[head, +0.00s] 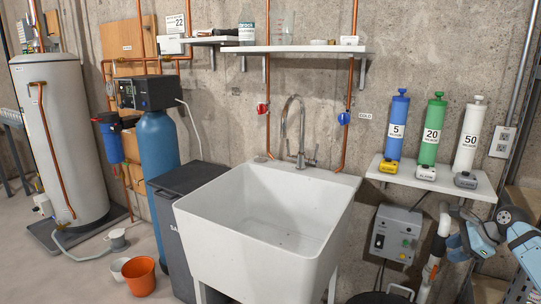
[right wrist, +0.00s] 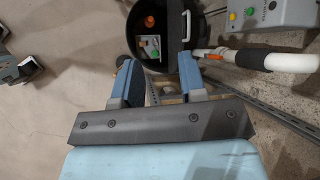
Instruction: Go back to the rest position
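My right gripper (right wrist: 158,66) is open in the right wrist view. Its two blue-grey fingers stand apart, with nothing held between them. The fingers point toward a black bucket (right wrist: 133,32) lower down. In the head view parts of my light-blue right arm and gripper (head: 464,240) show at the lower right edge, below the shelf with the pumps; the fingertips are hard to make out there. My left gripper is not seen in the head view.
A white sink (head: 250,262) stands in the middle.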

